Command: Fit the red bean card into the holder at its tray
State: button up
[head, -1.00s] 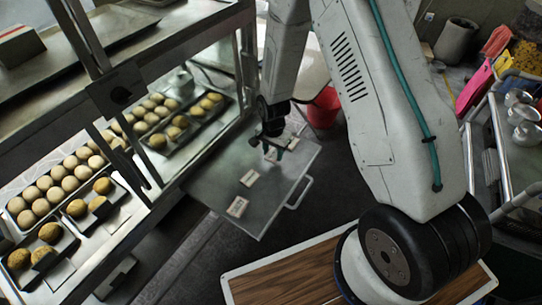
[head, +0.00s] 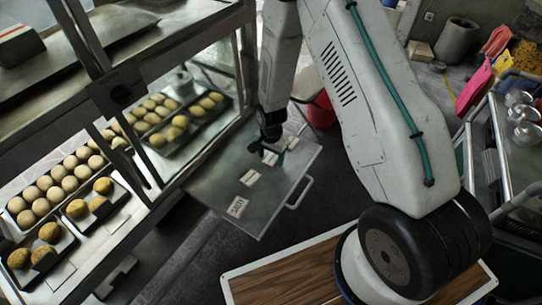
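Several small white cards lie on a grey metal pull-out shelf (head: 215,190): a front card (head: 238,206) with dark lettering, a second card (head: 250,177), a third card (head: 270,158) and one farther back. The lettering is too small to tell which is the red bean card. My gripper (head: 269,153) points down over the third card, its fingers apart and low near it. I cannot tell whether they touch it. Trays of round buns stand in the glass case at left, with a front tray (head: 62,246) and a back tray (head: 215,116). Card holders at the trays are not clear.
The glass case with its metal frame post (head: 249,50) stands left of the shelf. The shelf's handle (head: 300,193) sticks out at right. A red bucket (head: 322,110) stands behind, and a cart with metal rails (head: 503,150) is at far right.

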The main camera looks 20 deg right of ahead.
notch_tip(320, 180, up, 13)
notch_tip(320, 180, up, 12)
jog(key=n, duration=0.2)
send_over(271, 159)
jog(key=s, duration=0.3)
jog(key=s+d+r+n+t, duration=0.1)
jog(key=s+r+n, duration=0.2)
jog(key=s+r, duration=0.55)
jog(key=s+d+r+n, duration=0.2)
jog(key=s+r+n, duration=0.1)
jog(key=s+r, duration=0.5)
jog(key=s+r+n, duration=0.2)
jog(key=s+r, duration=0.2)
jog(key=s, duration=0.6)
jog(key=shift+s+n, duration=0.3)
